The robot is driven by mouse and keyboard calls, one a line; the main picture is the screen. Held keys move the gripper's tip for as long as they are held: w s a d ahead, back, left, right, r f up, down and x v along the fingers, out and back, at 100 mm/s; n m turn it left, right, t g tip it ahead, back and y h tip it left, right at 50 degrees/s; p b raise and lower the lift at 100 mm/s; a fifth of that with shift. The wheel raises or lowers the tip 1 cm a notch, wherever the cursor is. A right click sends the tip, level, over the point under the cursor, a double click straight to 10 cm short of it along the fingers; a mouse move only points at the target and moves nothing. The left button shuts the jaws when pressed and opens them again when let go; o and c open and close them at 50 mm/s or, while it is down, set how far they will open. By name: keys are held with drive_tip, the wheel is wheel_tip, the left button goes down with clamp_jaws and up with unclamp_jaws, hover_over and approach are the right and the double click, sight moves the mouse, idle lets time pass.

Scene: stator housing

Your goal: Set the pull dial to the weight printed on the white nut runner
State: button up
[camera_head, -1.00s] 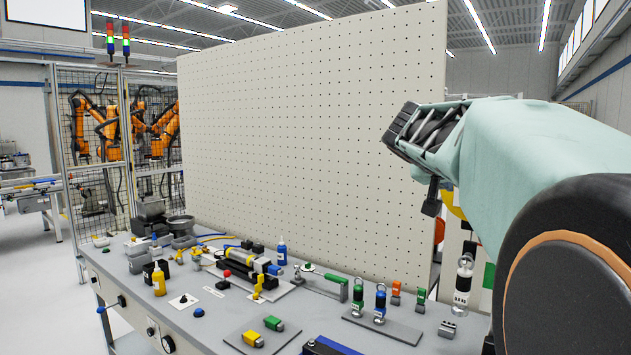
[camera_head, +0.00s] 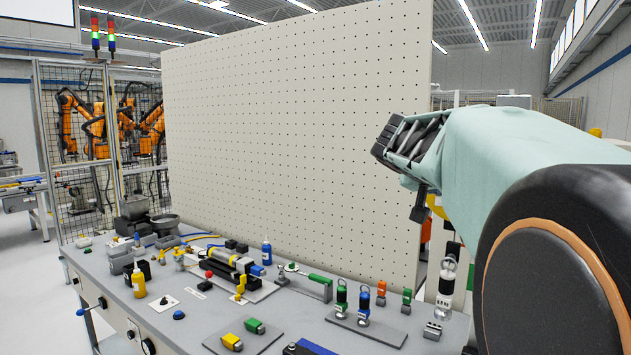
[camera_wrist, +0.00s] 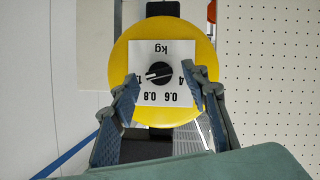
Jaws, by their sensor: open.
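The pull dial (camera_wrist: 118,60) is a yellow disc with a square white face, upside down in the wrist view, marked kg, 0.6 and 0.8, with marks at both sides partly covered. Its black knob (camera_wrist: 161,73) has a white pointer towards the left-hand mark, which looks like 1. My gripper (camera_wrist: 160,78) is open, its fingers either side of the knob, apparently apart from it. In the head view my gripper (camera_head: 389,140) is raised at the right, hiding most of the dial. The white nut runner (camera_head: 446,282) stands upright at the bench's right; its label is too small to read surely.
The grey bench (camera_head: 190,335) carries green (camera_head: 341,297) and blue (camera_head: 363,304) nut runners on a plate, bottles and several small parts. A large white pegboard (camera_head: 300,150) stands behind it. My arm covers the right side.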

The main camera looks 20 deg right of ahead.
clamp_jaws()
idle(0.4)
drive_tip(key=shift+f, duration=0.1)
drive_tip(key=shift+w+a+f+n+g+h+b, duration=0.1)
drive_tip(key=shift+n+g+h+b, duration=0.4)
drive_tip(key=shift+n+b, duration=0.8)
drive_tip(key=shift+w+a+f+n+g+h+b, duration=0.2)
drive_tip(key=shift+n+h+b, duration=0.7)
drive_tip(key=shift+b, duration=0.75)
drive_tip(key=shift+w+n+g+h+b, duration=0.1)
drive_tip(key=shift+n+g+h+b, duration=0.35)
drive_tip(key=shift+n+b, duration=0.95)
